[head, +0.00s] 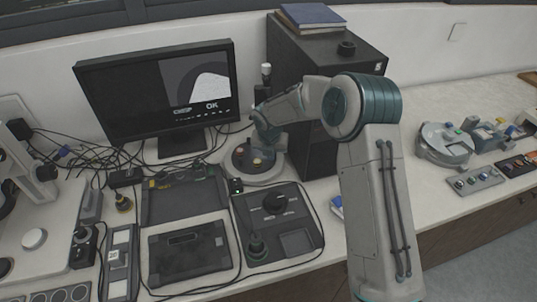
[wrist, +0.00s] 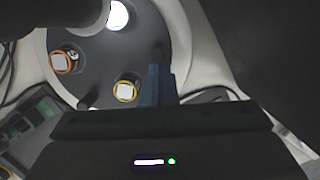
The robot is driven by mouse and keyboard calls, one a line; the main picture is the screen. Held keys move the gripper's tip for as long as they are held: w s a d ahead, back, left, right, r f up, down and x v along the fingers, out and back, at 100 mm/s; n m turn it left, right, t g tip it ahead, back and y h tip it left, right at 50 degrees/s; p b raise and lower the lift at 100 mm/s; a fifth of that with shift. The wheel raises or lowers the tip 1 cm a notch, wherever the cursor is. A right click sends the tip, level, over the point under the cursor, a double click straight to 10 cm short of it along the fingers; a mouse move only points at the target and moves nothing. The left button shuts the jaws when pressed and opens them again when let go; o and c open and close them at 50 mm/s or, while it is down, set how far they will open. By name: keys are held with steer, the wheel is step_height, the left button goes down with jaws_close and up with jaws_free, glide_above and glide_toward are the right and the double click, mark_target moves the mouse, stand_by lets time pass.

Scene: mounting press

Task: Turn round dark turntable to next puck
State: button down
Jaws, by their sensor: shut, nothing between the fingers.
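The round dark turntable (wrist: 100,65) sits in a pale round base in the wrist view; it also shows at the back of the bench in the head view (head: 240,163). It carries a puck with an orange ring (wrist: 63,62) and a puck with a yellow ring (wrist: 125,92). A bright white round spot (wrist: 117,15) shows at its far edge. Dark pegs (wrist: 88,101) stand up from it; one (wrist: 160,50) is just beyond my fingertips. My gripper (wrist: 157,72) is shut and empty over the turntable's right part. I cannot tell whether it touches that peg.
A monitor (head: 160,95) reading "OK" stands left of the turntable. A tall dark cabinet (head: 310,70) stands close on its right. A control box with a knob (head: 278,225) and dark trays (head: 188,255) lie in front. Cables run around them.

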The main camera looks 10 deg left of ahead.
steer(key=shift+w+d, duration=0.2)
steer(key=shift+w, duration=0.45)
stand_by(0.6)
steer(key=shift+s, duration=0.5)
steer(key=s, duration=0.3)
steer(key=shift+d, duration=0.25)
steer(key=b+v, duration=0.1)
steer(key=v, duration=0.9)
steer(key=shift+d+b, duration=0.3)
steer(key=shift+d, duration=0.05)
